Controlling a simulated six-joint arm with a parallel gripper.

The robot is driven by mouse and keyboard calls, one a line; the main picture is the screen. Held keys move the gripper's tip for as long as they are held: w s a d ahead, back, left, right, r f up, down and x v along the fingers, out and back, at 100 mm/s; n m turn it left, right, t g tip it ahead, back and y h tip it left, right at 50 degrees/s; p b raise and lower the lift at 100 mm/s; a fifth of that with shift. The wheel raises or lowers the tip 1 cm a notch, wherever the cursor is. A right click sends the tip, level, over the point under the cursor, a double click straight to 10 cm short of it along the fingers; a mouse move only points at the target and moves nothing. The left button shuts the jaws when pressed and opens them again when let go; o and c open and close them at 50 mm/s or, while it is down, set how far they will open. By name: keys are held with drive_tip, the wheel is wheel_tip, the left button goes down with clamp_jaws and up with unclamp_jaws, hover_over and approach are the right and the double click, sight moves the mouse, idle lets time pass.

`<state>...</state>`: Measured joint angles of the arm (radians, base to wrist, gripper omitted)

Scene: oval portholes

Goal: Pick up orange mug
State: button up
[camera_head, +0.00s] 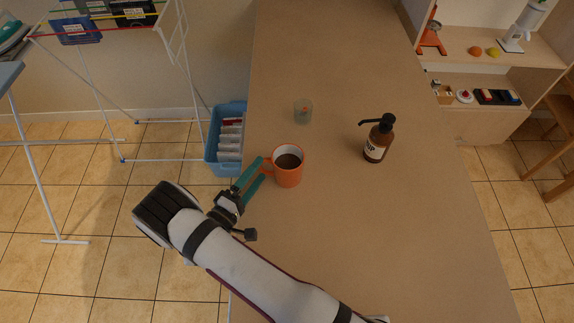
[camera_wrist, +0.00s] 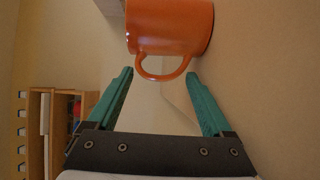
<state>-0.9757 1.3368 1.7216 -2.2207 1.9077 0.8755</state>
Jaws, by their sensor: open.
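The orange mug (camera_head: 288,172) stands upright on the brown counter (camera_head: 350,230), with dark liquid inside and its handle toward my gripper at the left. My gripper (camera_head: 262,172) is open at the mug's left side, close to the handle. In the wrist view the mug (camera_wrist: 170,25) fills the top middle, and its handle (camera_wrist: 163,72) reaches down between the two teal fingertips of my gripper (camera_wrist: 160,78). The fingers lie on either side of the handle, with gaps visible. I cannot tell whether either one touches the mug.
A small translucent cup (camera_head: 303,111) stands behind the mug. A brown pump bottle (camera_head: 378,139) stands to its right. A blue crate (camera_head: 212,150) sits beyond the counter's left edge, near a drying rack (camera_head: 180,60). The counter in front of the bottle is clear.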

sight(287, 160)
drive_tip(key=x, duration=0.6)
clamp_jaws()
idle(0.3)
